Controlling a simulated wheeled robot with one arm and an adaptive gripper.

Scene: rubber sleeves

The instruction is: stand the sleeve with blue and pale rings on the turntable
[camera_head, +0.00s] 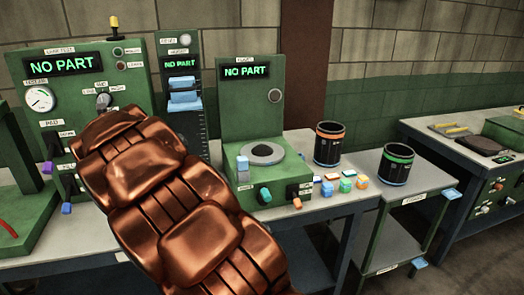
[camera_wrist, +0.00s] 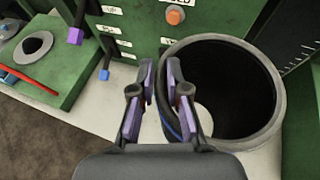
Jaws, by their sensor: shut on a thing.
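The turntable (camera_head: 262,154) is a grey disc with a dark centre on a green machine whose display reads NO PART. It looks empty. In the wrist view, my gripper (camera_wrist: 160,75) is shut on the near-left wall of a black sleeve with a grey rim (camera_wrist: 280,95), one finger inside the bore and one outside. A thin blue line and a paler one show on the wall between the fingers. The sleeve's open mouth faces the camera, and a pale surface shows through its bore. In the head view my copper-coloured arm hides the gripper and this sleeve.
A black sleeve with an orange ring (camera_head: 330,143) stands right of the turntable machine. Another with a green ring (camera_head: 397,164) stands further right. Several small coloured blocks (camera_head: 345,185) lie before them. Knobs (camera_head: 266,195) project below the turntable. Green test panels (camera_head: 75,70) stand at left.

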